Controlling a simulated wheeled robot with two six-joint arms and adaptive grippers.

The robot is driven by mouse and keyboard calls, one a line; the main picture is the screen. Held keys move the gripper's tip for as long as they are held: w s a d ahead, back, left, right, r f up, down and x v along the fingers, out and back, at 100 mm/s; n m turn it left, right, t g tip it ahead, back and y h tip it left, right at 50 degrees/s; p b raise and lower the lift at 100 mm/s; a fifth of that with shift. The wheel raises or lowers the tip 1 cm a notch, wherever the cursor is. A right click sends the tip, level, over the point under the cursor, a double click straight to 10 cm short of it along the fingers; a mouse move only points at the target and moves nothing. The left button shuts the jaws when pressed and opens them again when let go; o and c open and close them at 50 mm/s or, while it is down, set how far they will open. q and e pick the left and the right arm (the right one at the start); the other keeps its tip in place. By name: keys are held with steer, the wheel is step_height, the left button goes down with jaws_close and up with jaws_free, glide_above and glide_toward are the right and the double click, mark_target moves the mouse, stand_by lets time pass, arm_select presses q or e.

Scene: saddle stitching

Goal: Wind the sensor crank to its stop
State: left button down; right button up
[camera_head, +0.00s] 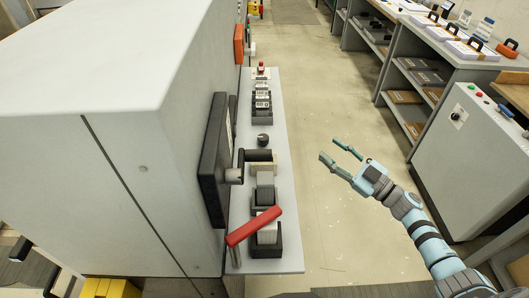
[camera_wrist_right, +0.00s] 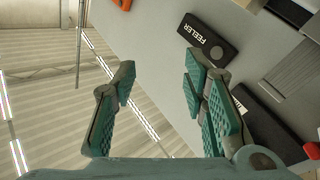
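A dark crank-like arm (camera_head: 258,155) sticks out beside a tall black panel (camera_head: 213,150) on the side of the large grey machine. A grey knob (camera_head: 234,175) is just below it. I cannot tell for sure which of these is the sensor crank. In the right wrist view a black piece labelled FEELER (camera_wrist_right: 205,38) lies beyond the fingers. My right gripper (camera_head: 331,150) is open and empty over the floor, right of the machine's ledge and apart from it. Its spread fingers also show in the right wrist view (camera_wrist_right: 160,84). My left gripper is not in view.
A red-handled lever (camera_head: 254,226) stands at the near end of the pale ledge (camera_head: 287,200). Dark blocks (camera_head: 262,108) line the ledge. Shelving (camera_head: 412,75) and a grey cabinet (camera_head: 458,165) stand on the right. The aisle floor (camera_head: 310,110) between is clear.

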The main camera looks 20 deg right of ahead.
steer(key=s+a+r+n+g+y, duration=0.3)
steer(key=a+r+n+g+y, duration=0.15)
steer(key=r+n+y, duration=0.35)
steer(key=n+g+h, duration=0.1)
steer(key=n+g, duration=0.4)
steer(key=g, duration=0.3)
glide_toward(267, 153)
steer(key=p+x, duration=0.1)
steer(key=x, duration=0.5)
steer(key=w+f+p+x, duration=0.1)
steer(key=x, duration=0.2)
steer(key=shift+a+p, duration=0.1)
steer(key=shift+p, duration=0.2)
steer(key=shift+s+a+r, duration=0.15)
steer(key=shift+s+a, duration=0.25)
steer(key=shift+a, duration=0.15)
steer(key=shift+d, duration=0.1)
steer(key=shift+w, duration=0.2)
steer(key=c, duration=0.5)
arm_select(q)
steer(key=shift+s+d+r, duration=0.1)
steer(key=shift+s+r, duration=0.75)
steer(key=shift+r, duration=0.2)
arm_select(e)
jaws_close()
